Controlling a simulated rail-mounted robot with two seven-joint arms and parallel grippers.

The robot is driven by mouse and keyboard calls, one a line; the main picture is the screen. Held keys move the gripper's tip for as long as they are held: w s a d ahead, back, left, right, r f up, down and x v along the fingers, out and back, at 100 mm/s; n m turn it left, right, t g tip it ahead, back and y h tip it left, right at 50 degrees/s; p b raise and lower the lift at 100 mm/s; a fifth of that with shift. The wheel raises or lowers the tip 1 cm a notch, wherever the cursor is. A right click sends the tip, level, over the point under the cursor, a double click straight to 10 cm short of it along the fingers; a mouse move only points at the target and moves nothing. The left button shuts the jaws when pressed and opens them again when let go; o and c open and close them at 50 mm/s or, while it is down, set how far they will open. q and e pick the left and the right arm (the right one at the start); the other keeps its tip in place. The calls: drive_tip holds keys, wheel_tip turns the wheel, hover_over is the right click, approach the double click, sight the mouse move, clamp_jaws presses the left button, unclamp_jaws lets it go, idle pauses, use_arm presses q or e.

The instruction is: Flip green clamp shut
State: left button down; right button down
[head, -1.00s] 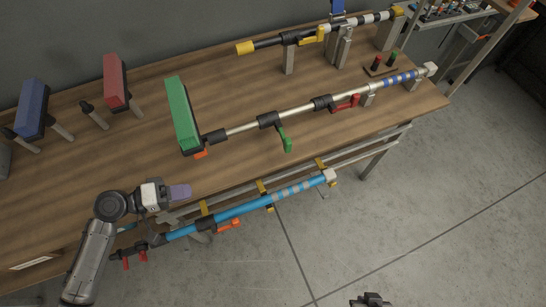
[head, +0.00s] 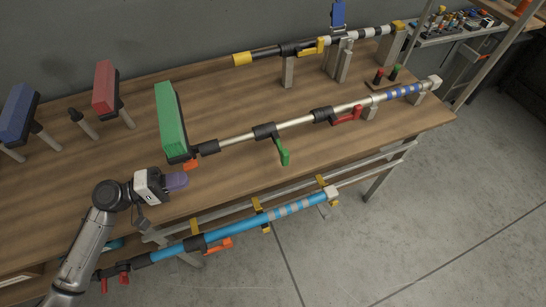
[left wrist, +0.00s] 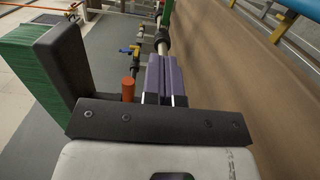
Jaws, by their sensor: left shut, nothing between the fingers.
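The green clamp lever (head: 283,152) is on a black collar (head: 264,131) of the silver pole (head: 294,122) on the table. The lever sticks out from the pole at a steep angle, toward the table's front edge. My left gripper (head: 177,181), with purple fingers, is shut and empty. It is in front of the pole's green brush head (head: 173,120), well to the left of the green lever and apart from it. In the left wrist view the shut fingers (left wrist: 166,78) point along the pole, with the green head (left wrist: 35,55) at left. My right gripper is not in view.
An orange piece (head: 191,165) is just above my left fingers. A red lever (head: 348,115) is farther along the same pole. A blue pole (head: 235,229) hangs along the table's front edge, and a black-and-white pole (head: 370,33) stands behind.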

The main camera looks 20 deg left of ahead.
sight(281, 156)
use_arm(q)
drive_tip(key=x, duration=2.4)
drive_tip(key=shift+p, duration=0.4)
